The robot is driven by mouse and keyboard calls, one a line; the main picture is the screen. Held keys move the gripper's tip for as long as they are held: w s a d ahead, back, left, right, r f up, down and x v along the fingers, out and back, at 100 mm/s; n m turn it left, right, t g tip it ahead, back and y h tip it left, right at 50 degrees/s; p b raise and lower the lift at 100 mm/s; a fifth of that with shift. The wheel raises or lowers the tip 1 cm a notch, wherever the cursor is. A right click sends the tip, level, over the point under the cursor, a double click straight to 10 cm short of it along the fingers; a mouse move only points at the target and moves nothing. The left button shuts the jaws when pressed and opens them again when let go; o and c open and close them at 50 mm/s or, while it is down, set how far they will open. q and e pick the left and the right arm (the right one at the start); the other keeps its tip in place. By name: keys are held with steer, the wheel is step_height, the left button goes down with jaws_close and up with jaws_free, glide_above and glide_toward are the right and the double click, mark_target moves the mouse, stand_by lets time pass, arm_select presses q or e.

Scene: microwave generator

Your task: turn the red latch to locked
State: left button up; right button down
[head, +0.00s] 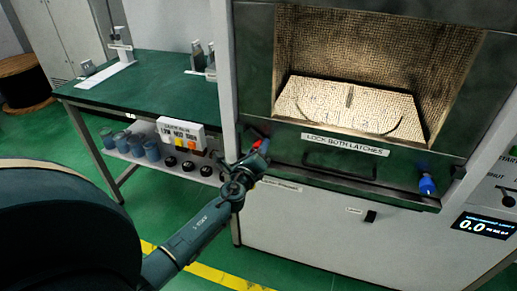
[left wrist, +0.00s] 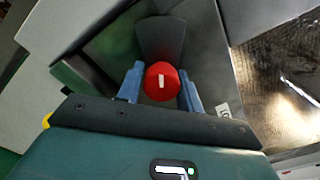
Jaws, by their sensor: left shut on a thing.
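The red latch (left wrist: 161,82) is a round red knob with a white mark, in the middle of the left wrist view. In the head view the red latch (head: 257,144) shows at the left lower corner of the microwave chamber front, partly hidden by my gripper. My left gripper (left wrist: 160,88) is shut on the red latch, one blue finger on each side of it. In the head view my left gripper (head: 256,154) reaches the latch from the front. My right gripper is not in view.
A blue latch (head: 427,185) sits at the right lower corner of the chamber front. A label (head: 345,145) reads "LOCK BOTH LATCHES", above a dark handle (head: 325,167). A green workbench (head: 150,88) stands at the left. A display (head: 484,226) reads 0.0.

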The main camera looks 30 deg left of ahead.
arm_select(q)
steer(key=shift+a+r, duration=0.2)
steer(key=shift+r, duration=0.05)
steer(key=o, duration=0.7)
steer(key=shift+c, duration=0.2)
steer(key=shift+o, duration=1.4)
steer(key=shift+d+f, duration=0.15)
steer(key=v, duration=1.3)
steer(key=shift+b, duration=0.4)
